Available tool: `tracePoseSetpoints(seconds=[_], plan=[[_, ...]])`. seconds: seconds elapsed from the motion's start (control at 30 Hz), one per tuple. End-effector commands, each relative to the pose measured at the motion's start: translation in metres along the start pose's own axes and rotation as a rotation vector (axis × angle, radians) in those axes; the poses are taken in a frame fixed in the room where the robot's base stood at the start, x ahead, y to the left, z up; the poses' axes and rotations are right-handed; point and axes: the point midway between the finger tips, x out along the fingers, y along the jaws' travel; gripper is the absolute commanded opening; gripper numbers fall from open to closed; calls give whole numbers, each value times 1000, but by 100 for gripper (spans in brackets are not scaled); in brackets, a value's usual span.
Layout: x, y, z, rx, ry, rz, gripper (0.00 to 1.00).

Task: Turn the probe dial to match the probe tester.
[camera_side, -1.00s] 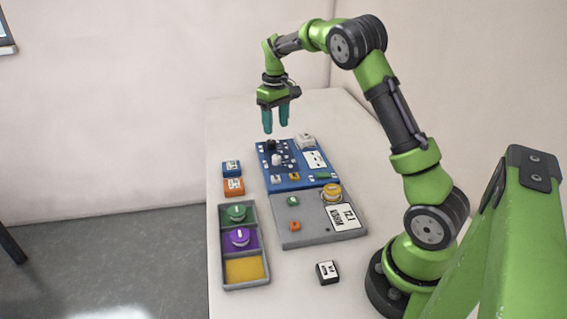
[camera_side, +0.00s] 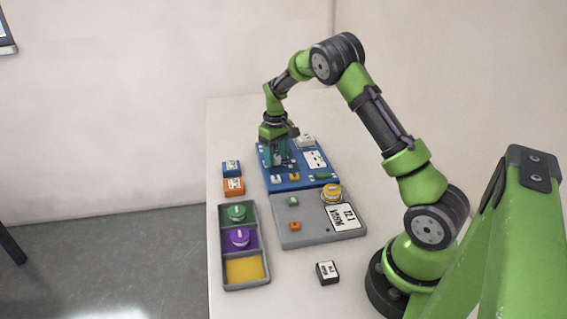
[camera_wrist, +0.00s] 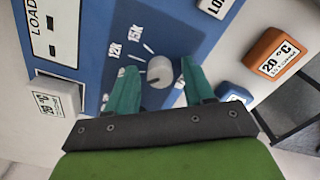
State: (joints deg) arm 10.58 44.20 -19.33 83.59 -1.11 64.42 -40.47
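A round pale knob (camera_wrist: 160,72) stands on the blue panel, with printed marks such as 12K and 15K around it in the wrist view. I take it to be the probe dial. My gripper (camera_wrist: 158,67) is open, its teal fingers low over the panel on either side of the knob, with small gaps showing. In the side view my gripper (camera_side: 276,164) hides most of the knob and the dark dial. A panel display (camera_side: 315,160) also shows in the wrist view as LOAD (camera_wrist: 58,25). I cannot tell which thing is the probe tester.
A white block (camera_side: 306,140) is at the blue panel's far corner. Blue (camera_side: 231,168) and orange (camera_side: 233,187) blocks lie left. A grey panel (camera_side: 315,234) is nearer, beside a three-compartment tray (camera_side: 264,262). A small black-sided block (camera_side: 327,272) lies in front.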

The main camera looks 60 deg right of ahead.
Motion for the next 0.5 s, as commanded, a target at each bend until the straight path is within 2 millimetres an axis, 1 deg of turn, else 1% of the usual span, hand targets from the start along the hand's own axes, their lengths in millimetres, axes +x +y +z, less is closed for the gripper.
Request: tracePoseSetpoints(seconds=[0.03, 0.3, 0.33, 0.5], plan=[[0, 0, 0, 0, 0, 0, 44], [0, 0, 0, 0, 0, 0, 3], [0, 0, 0, 0, 0, 0, 0], [-1, 0, 0, 9, 0, 0, 0]])
